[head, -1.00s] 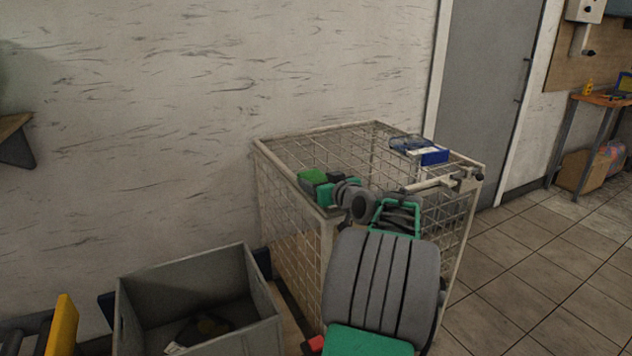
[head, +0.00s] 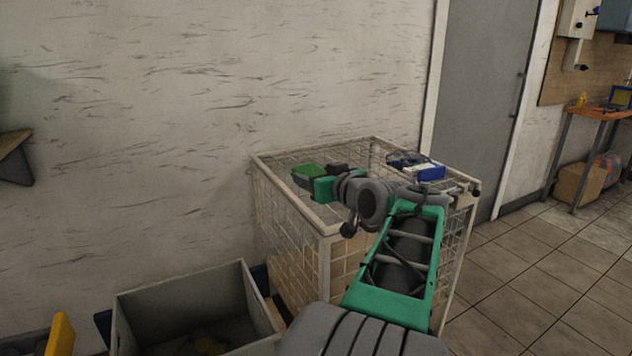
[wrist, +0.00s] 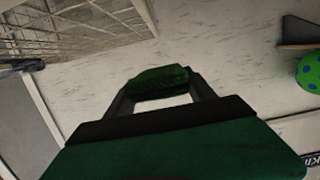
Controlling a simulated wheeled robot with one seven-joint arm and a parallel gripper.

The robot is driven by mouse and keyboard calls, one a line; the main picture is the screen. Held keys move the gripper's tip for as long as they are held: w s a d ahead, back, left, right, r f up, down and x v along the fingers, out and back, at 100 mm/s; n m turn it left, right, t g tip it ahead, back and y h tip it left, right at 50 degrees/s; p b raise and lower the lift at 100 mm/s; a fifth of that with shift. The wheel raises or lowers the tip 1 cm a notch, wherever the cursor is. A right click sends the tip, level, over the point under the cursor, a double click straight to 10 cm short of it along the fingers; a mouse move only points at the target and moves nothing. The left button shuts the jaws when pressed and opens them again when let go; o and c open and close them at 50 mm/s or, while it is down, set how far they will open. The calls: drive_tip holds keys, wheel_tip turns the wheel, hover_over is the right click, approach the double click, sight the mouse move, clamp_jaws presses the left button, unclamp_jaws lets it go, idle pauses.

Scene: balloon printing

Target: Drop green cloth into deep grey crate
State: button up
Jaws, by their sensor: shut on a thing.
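The green cloth (wrist: 160,82) is a small folded bundle held between my gripper's (wrist: 158,92) two dark fingers in the wrist view. In the head view the cloth (head: 307,172) shows as a green patch at the end of my arm, over the left part of the wire cage's top. My gripper (head: 318,174) is shut on it. The deep grey crate (head: 262,305) stands at the bottom left of the head view, open at the top, below and to the left of my gripper. Its bottom edge is cut off by the frame, and its dim contents are hard to make out.
A wire mesh cage (head: 290,235) stands right of the crate, under my forearm. A blue and white item (head: 428,172) lies on its top at the right. A yellow part (head: 62,335) is at the lower left. A wall is behind, and tiled floor (head: 540,275) is open at right.

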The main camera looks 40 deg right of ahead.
sight(305, 172)
drive_tip(key=s+a+r, duration=0.2)
drive_tip(key=s+a, duration=0.1)
drive_tip(key=shift+s, duration=0.1)
